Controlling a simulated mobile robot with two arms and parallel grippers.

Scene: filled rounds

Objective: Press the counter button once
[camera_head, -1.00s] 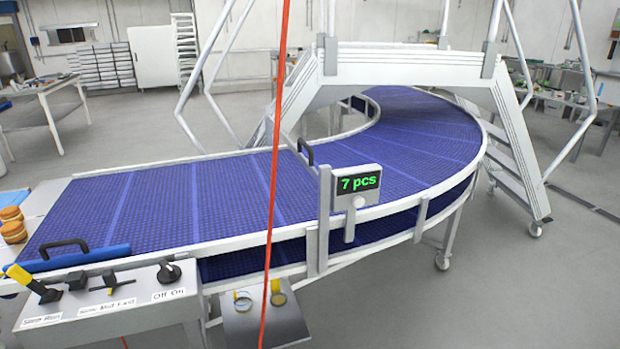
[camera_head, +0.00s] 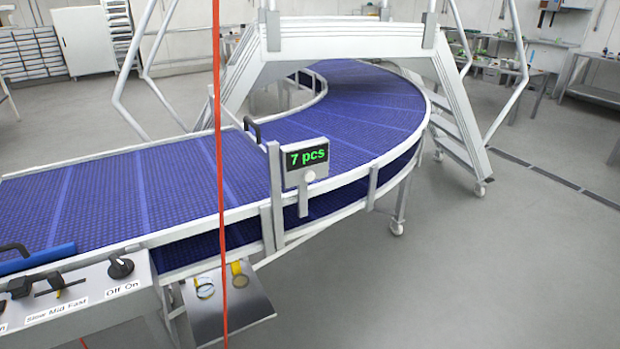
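The counter (camera_head: 306,158) is a small grey box on a post at the near side of the conveyor. Its display reads "7 pcs" in green. A round pale button (camera_head: 309,176) sits below the display on the front of the box. Neither of my grippers shows in the head view.
A blue curved conveyor (camera_head: 110,200) runs behind the counter, under a white step bridge (camera_head: 350,38). A control panel (camera_head: 80,290) with a knob and levers is at the lower left. A red cord (camera_head: 219,120) hangs in front. The floor at right is clear.

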